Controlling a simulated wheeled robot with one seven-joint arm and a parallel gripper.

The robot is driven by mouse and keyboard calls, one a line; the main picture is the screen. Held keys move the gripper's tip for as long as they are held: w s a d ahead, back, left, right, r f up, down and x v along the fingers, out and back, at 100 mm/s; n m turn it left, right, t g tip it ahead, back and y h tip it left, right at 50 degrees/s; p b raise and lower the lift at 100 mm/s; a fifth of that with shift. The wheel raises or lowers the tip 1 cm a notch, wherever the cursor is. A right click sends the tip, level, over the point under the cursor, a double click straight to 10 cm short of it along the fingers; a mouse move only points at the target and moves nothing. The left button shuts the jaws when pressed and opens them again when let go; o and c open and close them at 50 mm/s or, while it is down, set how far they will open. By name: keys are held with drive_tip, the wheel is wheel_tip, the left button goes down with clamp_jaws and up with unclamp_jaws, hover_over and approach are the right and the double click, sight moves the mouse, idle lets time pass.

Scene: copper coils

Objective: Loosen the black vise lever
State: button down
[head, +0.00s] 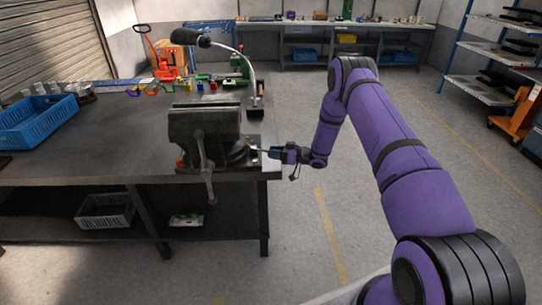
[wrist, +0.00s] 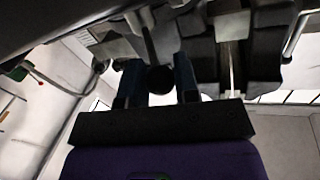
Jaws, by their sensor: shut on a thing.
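The dark grey vise (head: 205,125) stands on the right front corner of the workbench. My gripper (head: 274,153) is at the right side of the vise's base, just past the bench's edge. It is shut on the black vise lever, whose thin rod (head: 259,150) points out to the right from the base. In the wrist view the lever's round black knob (wrist: 160,80) sits between the two blue-grey fingers of my gripper (wrist: 159,88). In the head view the fingers hide the knob. The vise's long front handle (head: 206,165) hangs nearly upright.
The workbench (head: 110,160) carries a blue crate (head: 38,120) at left, small coloured clamps (head: 152,90) and a lamp with a curved neck (head: 248,65) behind the vise. A grey crate (head: 106,211) is on the lower shelf. The floor (head: 300,230) right of the bench is clear.

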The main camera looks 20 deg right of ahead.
drive_tip(key=shift+w+d+n+g+y, duration=0.3)
drive_tip(key=shift+w+n+g+y, duration=0.25)
drive_tip(key=shift+g, duration=0.3)
drive_tip(key=shift+w+d+n+g+y, duration=0.25)
drive_tip(key=shift+n+g+y, duration=0.1)
drive_tip(key=shift+n+g, duration=0.4)
drive_tip(key=c, duration=0.9)
unclamp_jaws()
drive_tip(key=shift+o, duration=0.2)
drive_tip(key=v, duration=1)
drive_tip(key=shift+d, duration=0.4)
